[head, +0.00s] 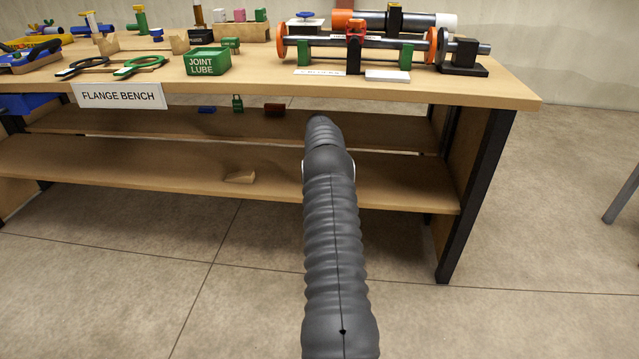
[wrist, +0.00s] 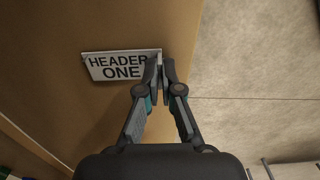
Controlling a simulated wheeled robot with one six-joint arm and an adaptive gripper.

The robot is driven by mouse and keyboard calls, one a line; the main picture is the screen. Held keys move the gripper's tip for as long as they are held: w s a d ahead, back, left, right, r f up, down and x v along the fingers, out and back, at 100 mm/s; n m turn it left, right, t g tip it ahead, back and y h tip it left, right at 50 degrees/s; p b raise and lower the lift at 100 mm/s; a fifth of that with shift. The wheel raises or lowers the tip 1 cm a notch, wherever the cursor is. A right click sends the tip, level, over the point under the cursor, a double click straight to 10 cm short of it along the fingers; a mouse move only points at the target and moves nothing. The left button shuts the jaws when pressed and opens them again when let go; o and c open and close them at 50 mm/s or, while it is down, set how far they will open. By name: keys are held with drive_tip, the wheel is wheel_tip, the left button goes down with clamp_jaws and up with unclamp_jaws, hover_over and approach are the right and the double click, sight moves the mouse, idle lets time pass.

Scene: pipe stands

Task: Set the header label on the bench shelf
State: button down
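The header label (wrist: 122,66), a white plate reading "HEADER ONE", shows in the wrist view. My gripper (wrist: 163,67) is nearly closed, with its fingertips on either side of the label's right end. The rest of the label sticks out to the left of the fingers. Brown wood lies behind it; I cannot tell whether the label touches that wood. In the head view my arm reaches toward the space under the bench top, and the gripper and label are hidden. The bench shelf (head: 120,163) has an upper board (head: 350,133) behind it.
A wooden wedge (head: 240,177) lies on the lower shelf. A blue piece (head: 207,109), a green piece (head: 238,103) and a dark red block (head: 274,110) sit under the bench top (head: 420,92). A black leg (head: 476,195) stands at right. Open floor lies in front.

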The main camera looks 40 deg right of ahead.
drive_tip(key=shift+f, duration=0.1)
drive_tip(key=c, duration=1.2)
unclamp_jaws()
drive_tip(key=shift+c, duration=0.2)
